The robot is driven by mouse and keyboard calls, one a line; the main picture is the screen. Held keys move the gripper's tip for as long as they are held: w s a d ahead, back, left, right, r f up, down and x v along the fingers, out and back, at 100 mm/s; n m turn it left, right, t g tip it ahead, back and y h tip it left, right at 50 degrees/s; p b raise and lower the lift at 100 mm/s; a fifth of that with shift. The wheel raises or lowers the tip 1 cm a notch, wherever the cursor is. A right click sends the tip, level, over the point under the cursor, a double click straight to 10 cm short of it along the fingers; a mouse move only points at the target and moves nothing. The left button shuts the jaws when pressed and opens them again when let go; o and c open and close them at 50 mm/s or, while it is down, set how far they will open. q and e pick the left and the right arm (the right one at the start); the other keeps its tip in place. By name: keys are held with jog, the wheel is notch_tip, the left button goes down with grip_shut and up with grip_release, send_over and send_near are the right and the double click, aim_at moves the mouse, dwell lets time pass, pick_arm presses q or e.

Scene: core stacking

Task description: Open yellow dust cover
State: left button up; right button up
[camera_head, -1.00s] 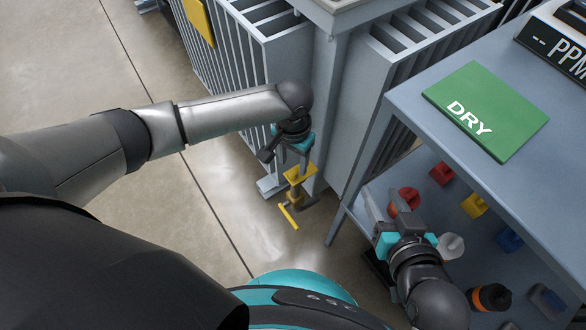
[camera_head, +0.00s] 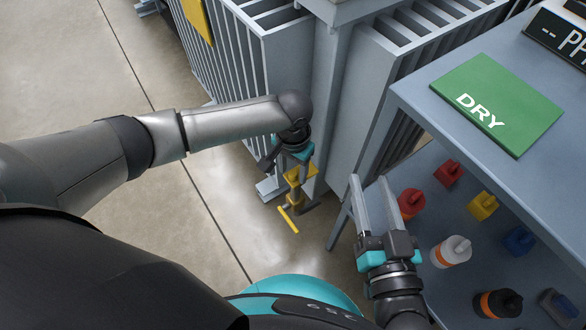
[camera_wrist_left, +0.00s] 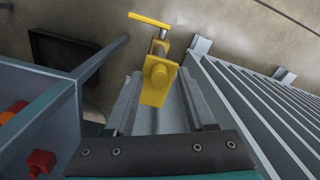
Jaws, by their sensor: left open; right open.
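A yellow part (camera_head: 300,180), likely the dust cover, sits on a small fitting low beside the grey radiator unit. A yellow T-shaped bar (camera_head: 288,220) is below it. In the left wrist view the yellow cover (camera_wrist_left: 158,88) lies ahead between my open left gripper's fingers (camera_wrist_left: 160,108), with the yellow bar (camera_wrist_left: 149,20) beyond. I cannot tell if a finger touches it. In the head view my left gripper (camera_head: 291,168) hangs just above the cover and partly hides it. My right gripper (camera_head: 371,184) is open and empty, to the right near the table's leg.
A blue-grey table (camera_head: 418,92) with a green DRY sign (camera_head: 497,105) stands at the right. Its lower shelf (camera_head: 450,208) holds red, yellow and blue blocks and several bottles. The radiator unit (camera_head: 290,60) closes off the back. The floor (camera_head: 80,60) is clear at left.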

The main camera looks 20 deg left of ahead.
pick_arm(q)
grip_shut()
dwell(0.5)
dwell(1.0)
